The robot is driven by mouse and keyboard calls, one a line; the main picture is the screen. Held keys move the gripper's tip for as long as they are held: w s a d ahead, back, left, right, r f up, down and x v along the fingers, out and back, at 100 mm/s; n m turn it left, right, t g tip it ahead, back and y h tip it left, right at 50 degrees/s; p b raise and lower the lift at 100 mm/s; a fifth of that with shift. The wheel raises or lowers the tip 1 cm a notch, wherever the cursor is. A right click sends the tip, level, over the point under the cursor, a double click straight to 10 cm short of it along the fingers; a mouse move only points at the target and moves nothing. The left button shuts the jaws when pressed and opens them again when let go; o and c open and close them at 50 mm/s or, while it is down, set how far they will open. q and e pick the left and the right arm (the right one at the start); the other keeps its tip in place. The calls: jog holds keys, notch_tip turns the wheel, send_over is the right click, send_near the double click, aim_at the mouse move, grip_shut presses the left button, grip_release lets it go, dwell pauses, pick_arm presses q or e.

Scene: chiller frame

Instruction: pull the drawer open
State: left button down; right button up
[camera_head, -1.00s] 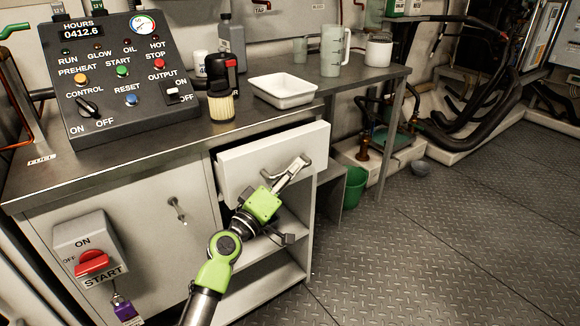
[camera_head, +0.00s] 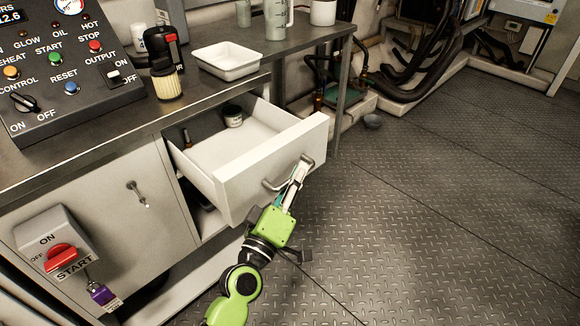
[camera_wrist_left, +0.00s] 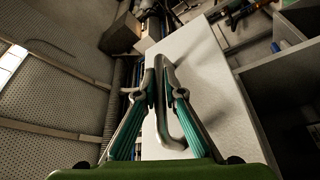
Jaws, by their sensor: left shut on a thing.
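The white drawer (camera_head: 272,165) stands well out of the bench in the head view, and its inside shows. Its front also shows in the left wrist view (camera_wrist_left: 198,62). A metal bar handle (camera_head: 272,185) is on the drawer front; it lies between the fingers in the wrist view (camera_wrist_left: 178,100). My left gripper (camera_head: 303,165) is shut on the handle, in front of the drawer. In the drawer are a small dark jar with a pale lid (camera_head: 232,116) and a small brown upright thing (camera_head: 187,138). My right gripper is not in view.
A control panel (camera_head: 60,60), a filter-like canister (camera_head: 165,65) and a white tray (camera_head: 228,60) stand on the bench top. A red START switch (camera_head: 60,257) is on the bench front at the left. The patterned floor (camera_head: 430,210) right of the drawer is clear.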

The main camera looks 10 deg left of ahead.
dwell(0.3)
pick_arm(q)
jog(key=c, duration=2.1)
grip_release()
jog(key=shift+c, duration=0.2)
jog(key=v, duration=1.2)
jog(key=shift+d+f, duration=0.1)
